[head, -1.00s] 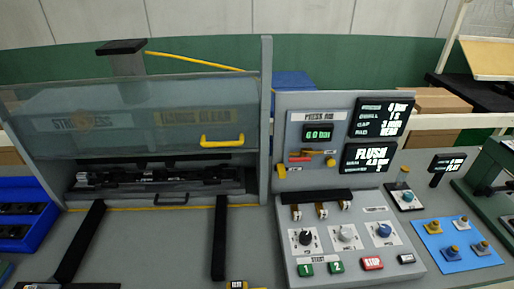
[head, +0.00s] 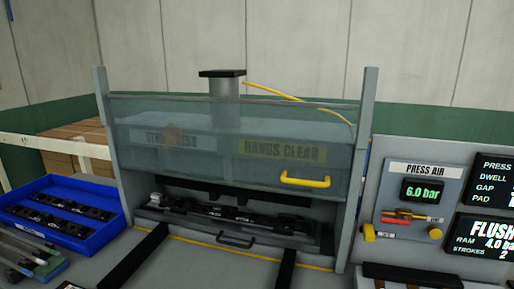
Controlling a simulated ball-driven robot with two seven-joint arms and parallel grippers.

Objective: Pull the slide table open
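The slide table (head: 190,227) sits inside the press, under the raised clear guard (head: 230,145). Its dark handle (head: 236,240) is on the front face, just behind the yellow line. A dark trim part (head: 240,216) lies along the top of the slide table. Two dark rails (head: 138,254) run forward from the press on the bench. The guard has a yellow handle (head: 305,180) and a "HANDS CLEAR" label. Neither of my grippers is in view.
A blue tray (head: 85,235) with dark clips stands at the left. The press air panel (head: 412,205) reads 6.0 bar at the right, beside a dark display (head: 490,200). The bench between the rails is clear.

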